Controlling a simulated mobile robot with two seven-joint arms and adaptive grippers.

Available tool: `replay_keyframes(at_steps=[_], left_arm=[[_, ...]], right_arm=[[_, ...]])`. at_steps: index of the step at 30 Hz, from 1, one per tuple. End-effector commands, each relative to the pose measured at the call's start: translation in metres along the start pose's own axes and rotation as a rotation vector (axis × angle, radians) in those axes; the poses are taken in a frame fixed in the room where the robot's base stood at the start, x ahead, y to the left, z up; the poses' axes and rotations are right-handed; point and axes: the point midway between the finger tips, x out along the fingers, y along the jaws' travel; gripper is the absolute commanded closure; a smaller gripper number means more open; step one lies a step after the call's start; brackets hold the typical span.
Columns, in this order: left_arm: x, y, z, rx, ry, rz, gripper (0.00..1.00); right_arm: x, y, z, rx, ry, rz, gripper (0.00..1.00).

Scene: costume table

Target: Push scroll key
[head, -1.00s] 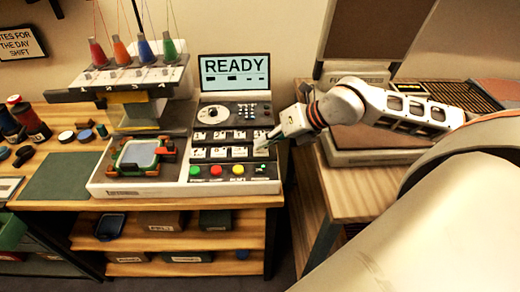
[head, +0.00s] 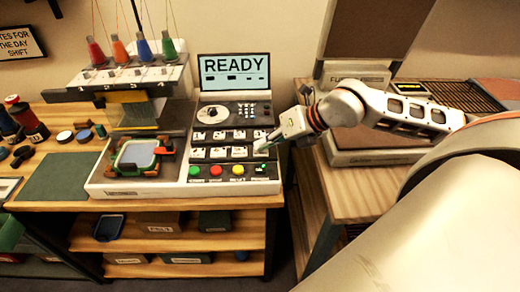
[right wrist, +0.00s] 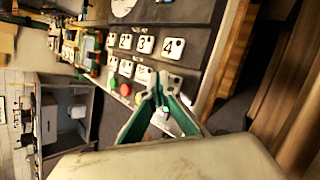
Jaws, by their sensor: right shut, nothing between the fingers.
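The machine's control panel (head: 222,180) has two rows of white keys below a dial and a small keypad. The upper row (head: 219,135) shows numbered keys in the right wrist view (right wrist: 145,44). The lower row (head: 217,153) has pictured keys whose marks are too small to read, so I cannot tell which is the scroll key. My right gripper (head: 264,147) is shut and empty, its tips over the right end of the lower row. In the right wrist view its green-sided fingers (right wrist: 158,82) hide part of that end; contact cannot be told. My left gripper is not in view.
A screen (head: 235,74) reading READY stands behind the panel. Green, red and yellow buttons (head: 215,171) line the panel's front. An embroidery head with thread cones (head: 120,52) and a hoop (head: 138,155) are to the left. A second machine (head: 372,145) stands right, beyond a gap.

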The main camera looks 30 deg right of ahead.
Motion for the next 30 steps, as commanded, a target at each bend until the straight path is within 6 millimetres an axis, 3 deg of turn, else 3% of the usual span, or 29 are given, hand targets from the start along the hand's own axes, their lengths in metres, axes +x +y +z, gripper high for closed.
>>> replay_keyframes(at_steps=[30], left_arm=[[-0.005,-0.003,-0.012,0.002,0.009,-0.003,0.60]], right_arm=[[-0.015,0.011,0.011,0.000,-0.001,0.000,1.00]])
